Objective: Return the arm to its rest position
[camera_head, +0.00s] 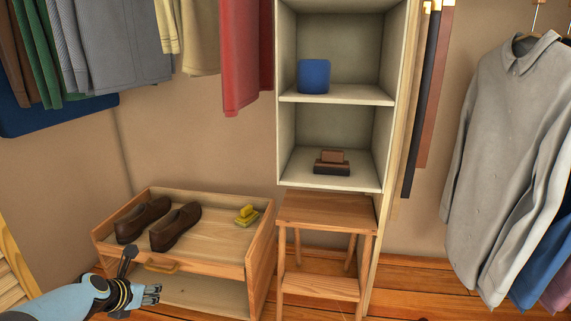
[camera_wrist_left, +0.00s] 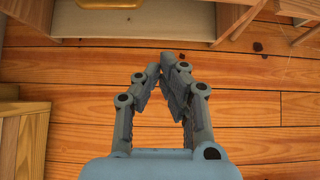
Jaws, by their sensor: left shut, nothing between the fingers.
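My left arm comes in from the lower left of the head view. Its gripper (camera_head: 152,293) is just in front of the wooden drawer unit. In the left wrist view the same gripper (camera_wrist_left: 161,68) has its fingers drawn together at the tips, with nothing between them, above the plank floor. My right gripper is not in either view.
The open drawer (camera_head: 200,263) holds a pair of brown shoes (camera_head: 175,227) and a yellow object (camera_head: 246,215). A wooden step stool (camera_head: 325,211) stands right of it, below shelves with a blue container (camera_head: 314,76) and a brown brush-like object (camera_head: 332,164). Clothes hang on both sides. Floor (camera_wrist_left: 250,108) is bare beneath the gripper.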

